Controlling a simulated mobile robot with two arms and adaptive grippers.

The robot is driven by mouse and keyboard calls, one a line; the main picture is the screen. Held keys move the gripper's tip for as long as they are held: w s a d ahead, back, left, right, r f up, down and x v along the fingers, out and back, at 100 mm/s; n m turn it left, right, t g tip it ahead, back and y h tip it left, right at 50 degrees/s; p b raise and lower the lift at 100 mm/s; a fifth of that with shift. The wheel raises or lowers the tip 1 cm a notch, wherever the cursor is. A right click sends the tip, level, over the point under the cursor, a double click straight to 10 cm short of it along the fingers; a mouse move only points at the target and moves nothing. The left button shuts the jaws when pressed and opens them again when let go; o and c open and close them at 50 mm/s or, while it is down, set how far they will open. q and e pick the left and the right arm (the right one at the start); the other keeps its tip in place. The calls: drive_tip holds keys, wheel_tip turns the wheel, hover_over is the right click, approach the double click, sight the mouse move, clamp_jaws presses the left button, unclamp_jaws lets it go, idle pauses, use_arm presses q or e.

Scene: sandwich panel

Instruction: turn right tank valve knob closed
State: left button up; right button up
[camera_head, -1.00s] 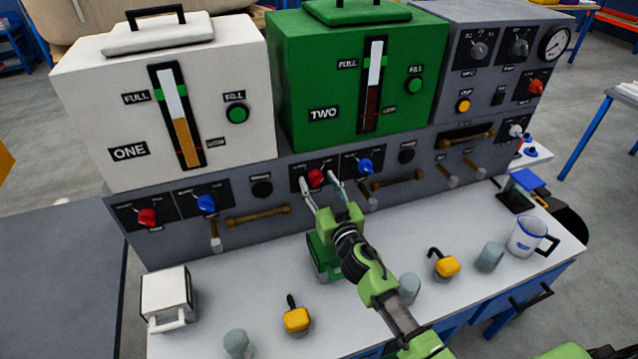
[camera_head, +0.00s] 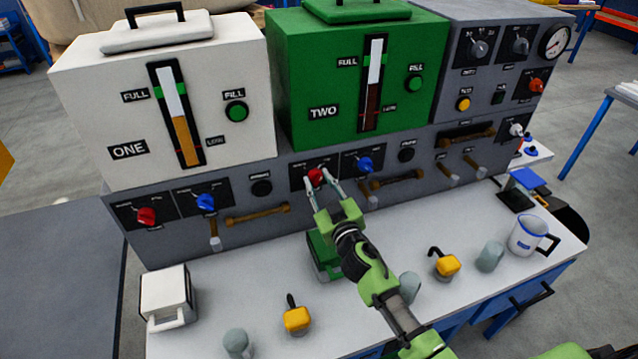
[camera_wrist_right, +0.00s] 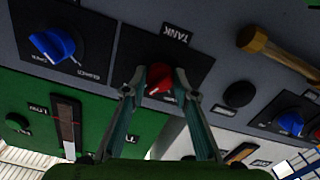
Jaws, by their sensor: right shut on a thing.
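The right tank valve knob (camera_head: 316,176) is red and sits on a black plate under the green tank marked TWO (camera_head: 290,90). My right gripper (camera_head: 320,184) reaches the panel there, and its two fingers are shut on the red knob from both sides. In the right wrist view the knob (camera_wrist_right: 159,78) shows between the fingertips (camera_wrist_right: 158,74), below a TANK label (camera_wrist_right: 176,35). The fingers cover part of the knob's sides. My left gripper is not in view.
A blue knob (camera_head: 364,164) is close to the right of the red one. Another red knob (camera_head: 147,216) and blue knob (camera_head: 205,203) are under the white tank (camera_head: 85,110). A green box (camera_head: 322,255), yellow-topped items and a mug (camera_head: 528,236) stand on the worktop.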

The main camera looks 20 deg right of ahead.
drive_tip(key=n, duration=0.3)
drive_tip(key=shift+n, duration=0.4)
drive_tip(key=n, duration=0.3)
drive_tip(key=shift+n+b, duration=0.3)
drive_tip(key=shift+b, duration=0.05)
drive_tip(key=n, duration=0.3)
drive_tip(key=shift+r+n, duration=0.1)
drive_tip(key=shift+n, duration=2)
drive_tip(key=o, duration=1.1)
drive_tip(key=s, duration=1.2)
drive_tip(key=shift+d, duration=0.25)
